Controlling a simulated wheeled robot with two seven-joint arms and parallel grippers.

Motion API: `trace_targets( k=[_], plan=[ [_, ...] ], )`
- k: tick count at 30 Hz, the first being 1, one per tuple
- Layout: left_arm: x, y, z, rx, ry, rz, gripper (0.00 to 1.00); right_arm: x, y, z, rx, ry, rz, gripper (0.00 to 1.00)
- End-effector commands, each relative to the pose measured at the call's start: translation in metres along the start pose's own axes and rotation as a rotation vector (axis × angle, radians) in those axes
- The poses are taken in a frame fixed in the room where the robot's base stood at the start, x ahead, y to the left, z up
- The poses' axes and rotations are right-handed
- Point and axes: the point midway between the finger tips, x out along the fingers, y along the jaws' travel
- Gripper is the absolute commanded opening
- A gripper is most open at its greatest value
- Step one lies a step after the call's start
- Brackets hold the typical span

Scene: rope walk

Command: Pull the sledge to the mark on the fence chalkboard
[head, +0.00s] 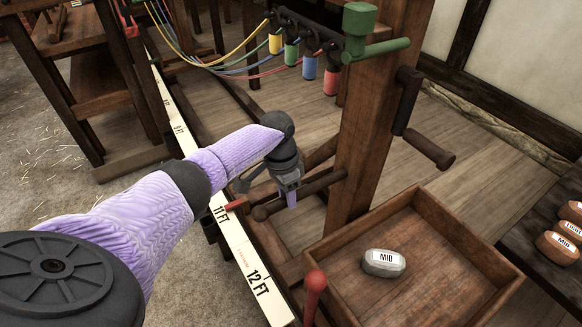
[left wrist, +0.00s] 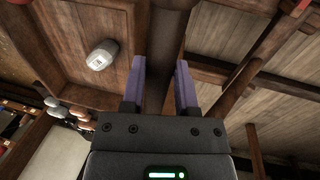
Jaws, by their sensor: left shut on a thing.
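The sledge appears as a wooden frame with a tall post (head: 370,110) and a shallow tray (head: 455,275) at its foot. My left gripper (head: 289,200) is shut on a dark horizontal wooden bar (head: 322,183) low beside the post. In the left wrist view the purple fingers (left wrist: 160,75) stand on either side of this bar (left wrist: 164,45). A red pointer (head: 235,204) lies beside the white measuring rail (head: 240,252), near its 11 FT mark. The chalkboard and its mark are not visible. My right gripper is out of view.
A grey weight labelled MID (head: 383,263) lies in the tray. Brown weights (head: 557,246) sit on a dark bench at right. Coloured strands run to bobbins (head: 291,53) above.

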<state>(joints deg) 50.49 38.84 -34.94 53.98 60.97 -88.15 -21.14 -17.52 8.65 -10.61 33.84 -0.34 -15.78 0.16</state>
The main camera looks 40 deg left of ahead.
Motion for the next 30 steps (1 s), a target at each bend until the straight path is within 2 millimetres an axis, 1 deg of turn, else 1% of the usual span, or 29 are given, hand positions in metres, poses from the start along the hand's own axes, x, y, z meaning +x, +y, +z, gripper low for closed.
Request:
trace_targets(
  k=[8,9,11,12,13,20,22,23,26,27,30],
  plan=[
    [-0.002,-0.002,0.000,-0.002,0.002,-0.006,0.00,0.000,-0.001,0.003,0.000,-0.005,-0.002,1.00],
    [-0.002,-0.002,0.000,-0.002,0.002,-0.006,0.46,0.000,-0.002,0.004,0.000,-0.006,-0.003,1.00],
    [-0.001,-0.002,0.000,-0.002,0.002,-0.005,0.59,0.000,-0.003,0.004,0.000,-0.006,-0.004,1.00],
    [-0.001,-0.001,0.000,-0.002,0.002,-0.005,0.67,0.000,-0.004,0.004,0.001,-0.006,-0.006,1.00],
    [-0.001,-0.001,0.000,-0.001,0.002,-0.004,0.72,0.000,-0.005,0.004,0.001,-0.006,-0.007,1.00],
    [-0.001,0.000,0.000,-0.001,0.001,-0.002,0.72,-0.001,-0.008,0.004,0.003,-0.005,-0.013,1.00],
    [-0.006,0.000,0.000,0.000,0.002,-0.003,0.72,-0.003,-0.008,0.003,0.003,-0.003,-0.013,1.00],
    [-0.011,0.000,-0.001,0.000,0.003,-0.003,0.72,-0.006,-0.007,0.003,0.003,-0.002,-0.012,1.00],
    [-0.038,0.001,-0.001,0.000,0.006,-0.004,0.72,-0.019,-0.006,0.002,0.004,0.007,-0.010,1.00],
    [-0.050,0.001,-0.001,0.000,0.007,-0.005,0.72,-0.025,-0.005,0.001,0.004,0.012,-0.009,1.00],
    [-0.074,0.000,0.000,-0.001,0.006,-0.005,0.72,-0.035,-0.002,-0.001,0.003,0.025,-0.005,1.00]
  ],
)
